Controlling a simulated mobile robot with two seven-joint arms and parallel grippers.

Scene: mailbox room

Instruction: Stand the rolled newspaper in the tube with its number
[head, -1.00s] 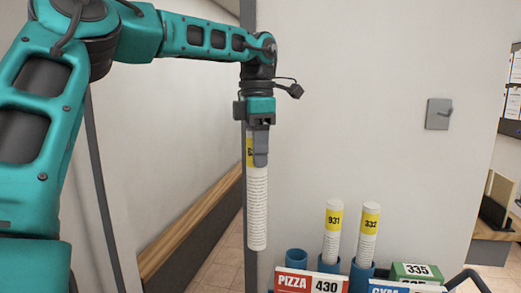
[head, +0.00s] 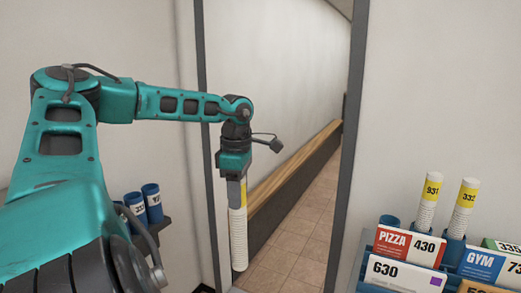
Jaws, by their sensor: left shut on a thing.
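My left gripper (head: 235,180) is shut on a rolled newspaper (head: 238,235), white with a yellow label near its top. The roll hangs upright, clear of any surface, in front of the doorway. Its number is hidden by the gripper. Blue tubes (head: 152,200) stand at the left, partly behind my left arm; one has a number label, too small to read surely. My right gripper is not in view.
At the right, a blue rack (head: 362,275) holds rolls labelled 931 (head: 428,202) and 332 (head: 462,208) in blue tubes, plus cards reading PIZZA 430 (head: 408,245), GYM (head: 484,266) and 630 (head: 402,272). A doorway with a tiled floor (head: 295,240) lies in the middle.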

